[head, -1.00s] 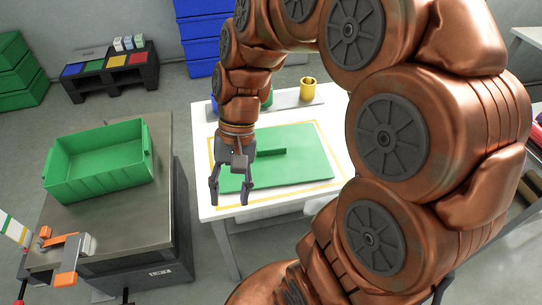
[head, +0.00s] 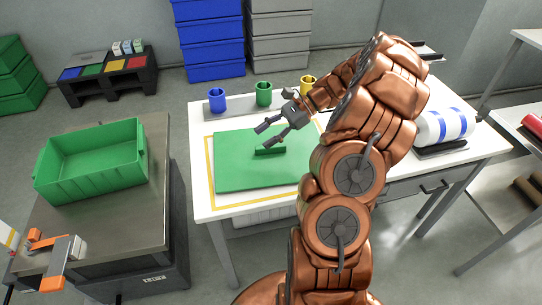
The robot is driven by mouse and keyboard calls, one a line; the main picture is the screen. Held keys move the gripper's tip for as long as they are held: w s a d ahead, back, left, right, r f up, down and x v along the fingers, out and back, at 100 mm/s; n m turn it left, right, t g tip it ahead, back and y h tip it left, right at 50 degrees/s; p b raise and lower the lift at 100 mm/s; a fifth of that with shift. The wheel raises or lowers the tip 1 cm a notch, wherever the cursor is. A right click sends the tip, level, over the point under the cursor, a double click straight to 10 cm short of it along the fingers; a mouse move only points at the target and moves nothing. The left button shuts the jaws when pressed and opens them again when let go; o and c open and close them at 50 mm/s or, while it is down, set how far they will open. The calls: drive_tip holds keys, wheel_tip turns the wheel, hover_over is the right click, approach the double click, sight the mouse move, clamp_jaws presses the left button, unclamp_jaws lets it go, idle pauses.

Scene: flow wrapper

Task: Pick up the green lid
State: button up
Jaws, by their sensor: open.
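The green lid (head: 240,171) is a flat rectangular panel lying on the white table, with a raised green bar-shaped handle (head: 270,151) on it. My gripper (head: 263,136) is open and empty. It reaches in from the upper right, tilted, with its fingertips close to the handle in the picture. I cannot tell whether a finger touches the handle. My arm covers the lid's right edge.
An open green crate (head: 92,165) stands on the metal-topped cabinet at left. Blue (head: 217,101), green (head: 263,94) and yellow (head: 307,84) mugs stand behind the lid. A white-and-blue roll (head: 445,127) lies at the table's right.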

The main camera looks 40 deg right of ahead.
sight(275, 146)
drive_tip(key=d+f+m+t, duration=0.1)
drive_tip(key=d+f, duration=0.1)
drive_tip(key=d, duration=0.1)
drive_tip(key=d+f+m+t, duration=0.1)
drive_tip(key=d+f, duration=0.1)
drive_tip(key=d, duration=0.1)
drive_tip(key=s+d+f+m+b, duration=0.1)
drive_tip(key=d+f+m, duration=0.1)
drive_tip(key=d, duration=0.1)
drive_tip(key=shift+d+t, duration=0.15)
drive_tip(key=shift+t, duration=0.25)
drive_tip(key=shift+w+a+f, duration=0.15)
drive_tip(key=shift+a+f, duration=0.1)
drive_tip(key=shift+r+p+x, duration=0.15)
drive_tip(key=shift+p+x, duration=0.2)
drive_tip(key=shift+x, duration=1.4)
drive_tip(key=shift+r+p+x, duration=0.15)
drive_tip(key=shift+p+x, duration=0.2)
drive_tip(key=shift+x, duration=1.4)
clamp_jaws()
